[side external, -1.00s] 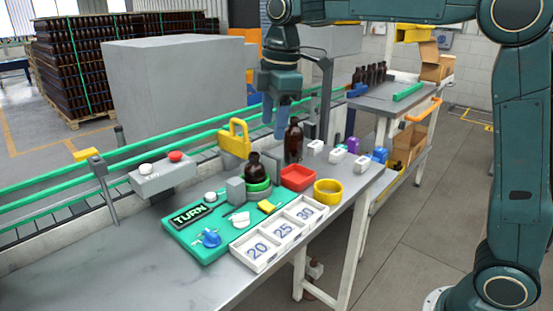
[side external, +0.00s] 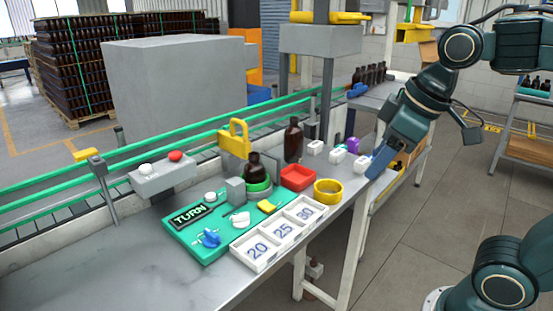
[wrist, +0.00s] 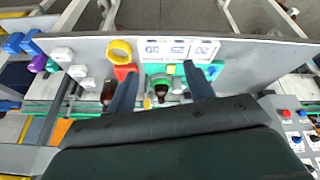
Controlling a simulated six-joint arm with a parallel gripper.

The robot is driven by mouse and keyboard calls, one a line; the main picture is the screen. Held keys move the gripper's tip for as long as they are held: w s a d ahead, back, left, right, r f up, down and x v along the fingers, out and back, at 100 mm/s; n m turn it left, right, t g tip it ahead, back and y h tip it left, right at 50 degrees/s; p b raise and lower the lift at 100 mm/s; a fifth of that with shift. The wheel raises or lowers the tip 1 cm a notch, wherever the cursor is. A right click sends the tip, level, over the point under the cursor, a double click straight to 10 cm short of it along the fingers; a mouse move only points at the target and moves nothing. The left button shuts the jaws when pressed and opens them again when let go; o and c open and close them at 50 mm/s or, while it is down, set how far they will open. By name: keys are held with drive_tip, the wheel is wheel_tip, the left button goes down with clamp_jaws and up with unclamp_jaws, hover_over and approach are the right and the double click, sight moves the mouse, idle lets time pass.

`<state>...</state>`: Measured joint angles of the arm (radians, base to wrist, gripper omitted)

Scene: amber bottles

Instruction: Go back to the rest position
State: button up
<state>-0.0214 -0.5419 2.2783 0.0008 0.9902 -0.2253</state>
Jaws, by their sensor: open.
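My gripper (side external: 378,160) is at the right end of the bench in the side view, with its blue fingers pointing down and left near the bench edge. In the wrist view my gripper (wrist: 160,90) shows two fingers spread apart with nothing held between them. An amber bottle (side external: 293,140) stands upright on the bench behind the red tray. A shorter amber bottle (side external: 255,168) stands on the green round holder (side external: 258,188) of the teal TURN board (side external: 190,232). In the wrist view that holder bottle (wrist: 160,91) appears between the fingers, well beyond them.
A white tray marked 20, 25, 30 (side external: 262,262), a red tray (side external: 298,171) and a yellow ring (side external: 327,185) lie on the bench. A yellow-handled item (side external: 236,133) and a conveyor with green rails (side external: 55,185) are behind. The bench's front left is clear.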

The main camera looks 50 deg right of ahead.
drive_tip(key=s+f+m, duration=0.2)
drive_tip(key=s+f, duration=0.2)
drive_tip(key=s, duration=0.1)
drive_tip(key=shift+d+m+t, duration=0.25)
drive_tip(key=shift+m+t, duration=0.15)
